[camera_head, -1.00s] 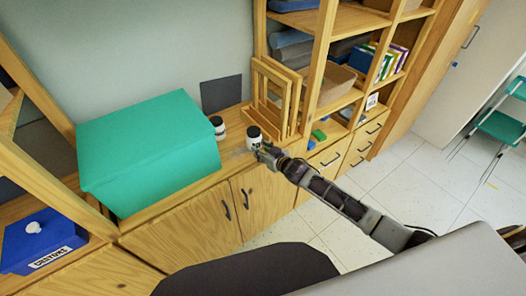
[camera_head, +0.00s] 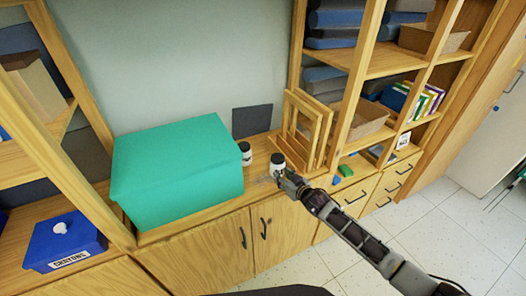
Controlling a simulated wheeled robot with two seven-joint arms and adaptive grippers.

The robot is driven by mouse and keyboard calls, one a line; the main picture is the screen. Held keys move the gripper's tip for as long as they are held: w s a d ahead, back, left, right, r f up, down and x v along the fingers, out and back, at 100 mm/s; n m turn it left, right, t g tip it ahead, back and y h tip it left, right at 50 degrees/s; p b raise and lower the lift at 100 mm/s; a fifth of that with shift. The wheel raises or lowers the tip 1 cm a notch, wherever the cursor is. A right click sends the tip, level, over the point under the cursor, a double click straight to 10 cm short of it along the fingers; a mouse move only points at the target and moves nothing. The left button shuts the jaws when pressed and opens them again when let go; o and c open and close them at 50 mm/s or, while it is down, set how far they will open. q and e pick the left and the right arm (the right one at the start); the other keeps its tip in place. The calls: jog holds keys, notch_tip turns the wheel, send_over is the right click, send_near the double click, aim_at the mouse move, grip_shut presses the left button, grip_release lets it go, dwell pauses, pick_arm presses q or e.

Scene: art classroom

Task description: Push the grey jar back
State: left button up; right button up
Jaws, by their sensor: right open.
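Two small pale jars with dark lids stand on the wooden counter (camera_head: 190,217). The near jar (camera_head: 277,161) is right at the tip of my right gripper (camera_head: 279,178), close to the counter's front edge. The other jar (camera_head: 245,154) stands a little left and farther back, beside the green box. Both look whitish-grey, so I cannot tell by colour which one is the grey jar. My right gripper is open, in front of the near jar's lower part; I cannot tell whether they touch. My left gripper is out of view.
A large green box (camera_head: 176,170) fills the counter's left. Wooden frames (camera_head: 307,130) lean at the right against the shelf unit. A dark panel (camera_head: 252,121) stands against the wall behind the jars. A blue crayons box (camera_head: 64,243) sits at far left.

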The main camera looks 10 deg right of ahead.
aim_at(281, 173)
jog(key=shift+w+a, duration=0.3)
jog(key=shift+w, duration=0.55)
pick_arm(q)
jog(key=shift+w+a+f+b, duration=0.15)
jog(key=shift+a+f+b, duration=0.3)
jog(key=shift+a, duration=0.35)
pick_arm(e)
jog(key=shift+w+a, duration=0.3)
jog(key=shift+w, duration=0.5)
jog(key=shift+w+a+b, duration=0.25)
jog(key=shift+w, duration=0.4)
jog(key=shift+w+a+b, duration=0.2)
jog(key=shift+w+a, duration=0.05)
jog(key=shift+w, duration=0.4)
jog(key=shift+w+a, duration=0.2)
jog(key=shift+w, duration=0.3)
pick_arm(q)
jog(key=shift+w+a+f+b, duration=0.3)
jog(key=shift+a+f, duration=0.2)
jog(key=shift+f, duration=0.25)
pick_arm(e)
jog(key=shift+w, duration=0.1)
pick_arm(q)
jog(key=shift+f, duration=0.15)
pick_arm(e)
jog(key=shift+w+a, duration=0.15)
jog(key=shift+w, duration=0.1)
